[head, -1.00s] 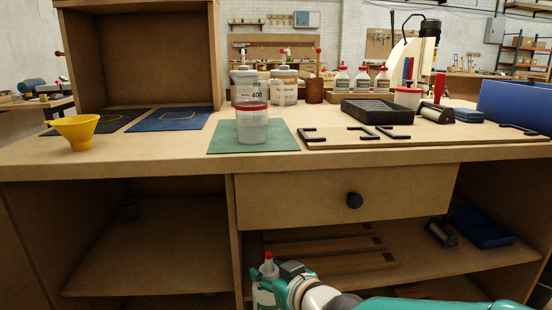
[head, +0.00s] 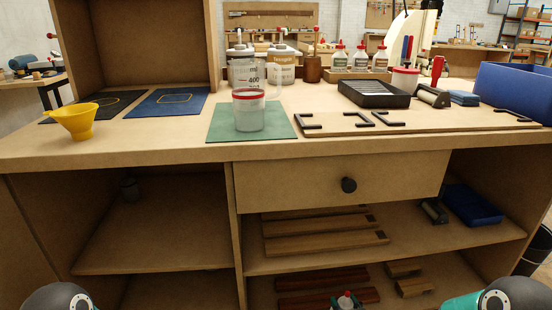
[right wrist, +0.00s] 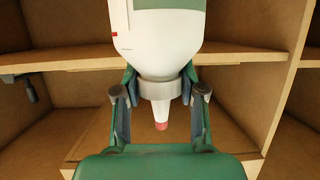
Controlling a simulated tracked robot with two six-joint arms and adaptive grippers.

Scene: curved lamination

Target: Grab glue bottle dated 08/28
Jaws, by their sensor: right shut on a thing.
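My right gripper (right wrist: 160,92) is shut on a white glue bottle (right wrist: 160,52) with a green label band, a pale collar and a red-tipped nozzle. The fingers close on either side near the collar, and the nozzle points toward the palm in the right wrist view. No date is readable on it. In the head view only the bottle's red tip and white top (head: 346,300) show at the bottom edge. Several glue bottles with red caps, including one (head: 361,60), stand in a wooden holder at the back of the bench; their dates are too small to read. My left gripper is out of view.
The bench (head: 330,140) has a drawer (head: 290,190) and open shelves below with wooden strips (head: 325,240). A clear cup (head: 249,117) stands on a green mat (head: 218,124). A yellow funnel (head: 76,121), black tray (head: 373,94) and blue bin (head: 516,85) are on top.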

